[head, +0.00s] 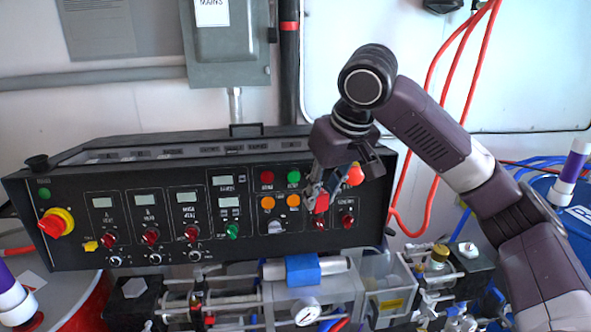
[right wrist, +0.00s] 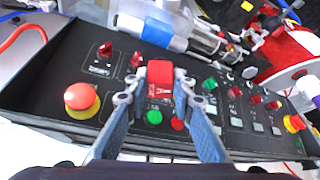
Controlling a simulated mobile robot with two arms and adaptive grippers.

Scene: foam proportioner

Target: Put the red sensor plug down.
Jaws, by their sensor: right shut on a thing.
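My right gripper (head: 316,192) is in front of the right part of the black control panel (head: 130,240). It is shut on the red sensor plug (head: 322,203), a small red block. In the right wrist view, the red plug (right wrist: 160,78) sits between the tips of the two blue-grey fingers of the right gripper (right wrist: 158,98). The panel face lies behind it, and I cannot tell whether the plug touches it. My left gripper is in neither view.
A red emergency button (head: 355,173) is just right of the right gripper. Several red knobs and lamps surround it. Below the panel are a blue-wrapped pipe (head: 302,268), a gauge (head: 306,312) and a clear container (head: 388,280). Red hoses (head: 432,195) hang behind my right arm.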

